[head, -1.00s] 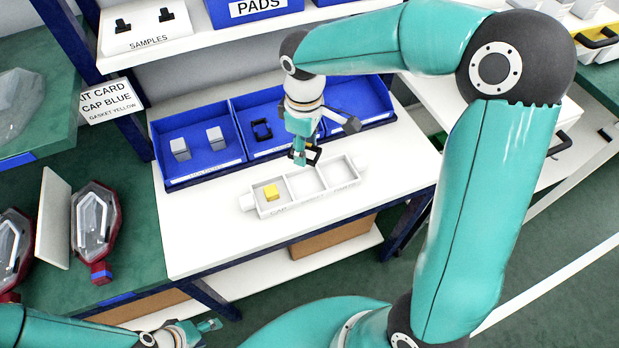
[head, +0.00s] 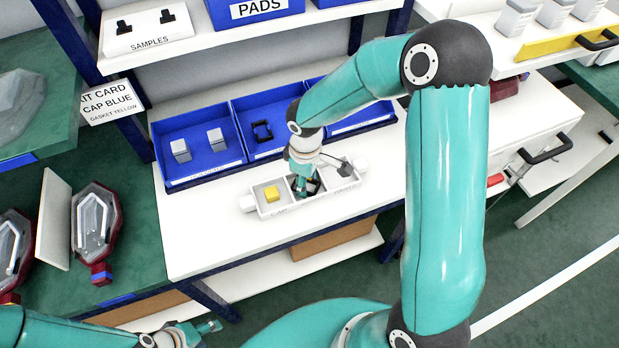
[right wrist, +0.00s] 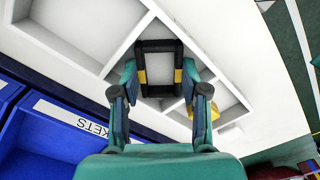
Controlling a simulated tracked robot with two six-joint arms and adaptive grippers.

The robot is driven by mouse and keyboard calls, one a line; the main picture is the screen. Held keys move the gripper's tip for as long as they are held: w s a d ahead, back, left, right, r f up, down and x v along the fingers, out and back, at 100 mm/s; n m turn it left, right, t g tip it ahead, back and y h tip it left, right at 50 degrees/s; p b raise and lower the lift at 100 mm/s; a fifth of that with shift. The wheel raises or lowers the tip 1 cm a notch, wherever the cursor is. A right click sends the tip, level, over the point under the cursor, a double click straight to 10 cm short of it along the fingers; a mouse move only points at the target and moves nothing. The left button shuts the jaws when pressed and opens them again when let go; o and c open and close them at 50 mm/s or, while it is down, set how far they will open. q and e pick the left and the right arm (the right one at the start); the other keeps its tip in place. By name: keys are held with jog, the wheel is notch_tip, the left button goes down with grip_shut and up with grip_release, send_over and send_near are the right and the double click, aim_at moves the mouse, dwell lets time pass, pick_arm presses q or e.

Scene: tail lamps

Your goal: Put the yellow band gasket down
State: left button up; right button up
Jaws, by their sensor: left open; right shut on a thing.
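The yellow band gasket (right wrist: 160,44) is a black square frame with yellow bands on its sides. My right gripper (right wrist: 160,88) is shut on it, and the fingers hide parts of its sides. In the head view the right gripper (head: 304,188) points down into the middle compartment of the white tray (head: 267,213). The gasket is at that compartment; whether it touches the floor I cannot tell. My left gripper (head: 207,327) is open and empty at the bottom left, away from the tray.
Blue bins (head: 205,178) stand behind the tray; one holds grey blocks (head: 214,138), the middle one a black frame (head: 262,131). The tray's right compartment (right wrist: 118,30) looks empty. The white table (head: 205,235) is clear left of the tray. Red-framed lamps (head: 96,225) lie on the left bench.

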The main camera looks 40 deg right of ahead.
jog(key=shift+f, duration=0.1)
jog(key=o, duration=1)
notch_tip(320, 180, up, 12)
dwell(0.4)
